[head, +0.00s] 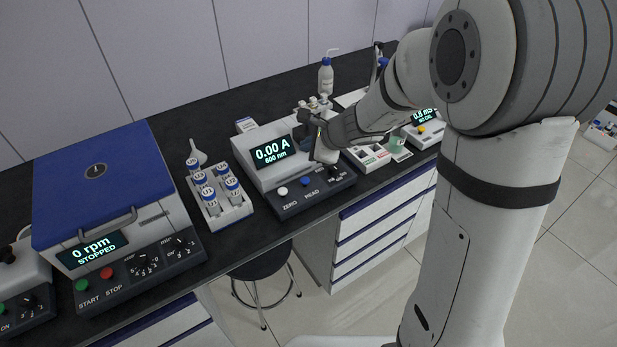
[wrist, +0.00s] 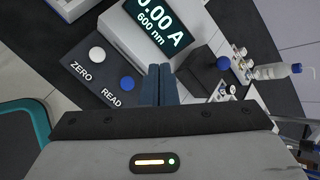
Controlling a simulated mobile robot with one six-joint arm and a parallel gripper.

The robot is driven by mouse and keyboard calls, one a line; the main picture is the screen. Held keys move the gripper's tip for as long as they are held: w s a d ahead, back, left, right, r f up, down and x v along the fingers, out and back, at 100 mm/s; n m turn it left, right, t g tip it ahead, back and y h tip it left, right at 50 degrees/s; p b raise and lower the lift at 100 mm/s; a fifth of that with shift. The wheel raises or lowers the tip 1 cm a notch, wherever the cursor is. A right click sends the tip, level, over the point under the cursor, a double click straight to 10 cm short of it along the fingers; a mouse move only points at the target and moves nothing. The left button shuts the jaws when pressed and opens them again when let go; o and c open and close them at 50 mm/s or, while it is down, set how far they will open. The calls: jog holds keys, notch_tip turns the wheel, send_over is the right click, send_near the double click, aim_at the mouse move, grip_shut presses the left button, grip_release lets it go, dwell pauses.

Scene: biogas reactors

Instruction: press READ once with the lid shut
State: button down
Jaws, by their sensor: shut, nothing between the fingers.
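The photometer (head: 252,172) stands on the dark bench in the head view, its display (head: 271,151) reading 0.00 A, 600 nm. Its blue READ button (head: 305,181) sits right of the white ZERO button (head: 283,191). In the wrist view, READ (wrist: 127,83) is just left of my gripper (wrist: 158,68). The fingers are shut together and empty, beside the button in the picture; their height above the panel is unclear. A dark lid (wrist: 203,72) with a blue knob is right of the fingers and appears down. My arm partly hides it in the head view.
A rack of blue-capped bottles (head: 222,213) stands left of the photometer, then a blue-lidded centrifuge (head: 95,185) showing 0 rpm, STOPPED. A wash bottle (head: 326,77) stands behind. A tray (head: 366,158) lies to the right. A stool (head: 262,270) is below the bench.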

jog(key=shift+f, duration=0.15)
jog(key=b, duration=0.7)
send_near(304, 178)
jog(key=w+a, duration=0.1)
jog(key=w+a+f, duration=0.2)
jog(key=w+a, duration=0.1)
jog(key=shift+f, duration=0.1)
jog(key=shift+s+f+b, duration=0.1)
jog(key=shift+f+b, duration=0.25)
dwell(1.0)
jog(key=shift+f+b, duration=0.4)
jog(key=shift+b, duration=0.2)
jog(key=shift+s+f+b, duration=0.1)
jog(key=shift+f+b, duration=0.8)
jog(key=shift+b, duration=0.1)
dwell(0.7)
jog(key=shift+r, duration=0.15)
jog(key=shift+r+p, duration=1.15)
jog(key=shift+r, duration=0.1)
